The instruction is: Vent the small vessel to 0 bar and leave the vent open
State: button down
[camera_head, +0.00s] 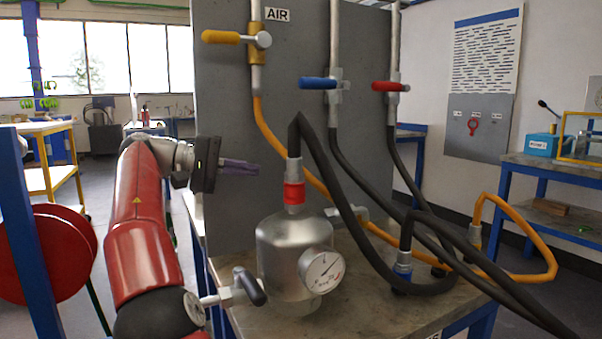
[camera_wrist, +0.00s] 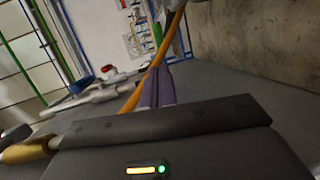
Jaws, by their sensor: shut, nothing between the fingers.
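The small vessel (camera_head: 285,245) is a silver metal pot standing on the bench. A dial gauge (camera_head: 323,272) faces front on it; I cannot read its value. A red collar (camera_head: 293,193) on top joins a black hose. At its left side is a valve with a black lever (camera_head: 250,287); another grey valve (camera_head: 350,214) sits behind right. I cannot tell which is the vent. My gripper (camera_head: 257,168), with purple fingers, is shut and empty, above and left of the vessel, before the grey panel. The fingers (camera_wrist: 157,88) also show in the wrist view.
The grey panel (camera_head: 222,100) carries pipes with a yellow AIR lever (camera_head: 221,37), a blue lever (camera_head: 318,83) and a red lever (camera_head: 391,87). Black hoses and an orange hose (camera_head: 265,125) cross the space right of the vessel.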

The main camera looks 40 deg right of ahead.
jog(key=b, duration=0.3)
send_near(324, 179)
jog(key=x, duration=0.7)
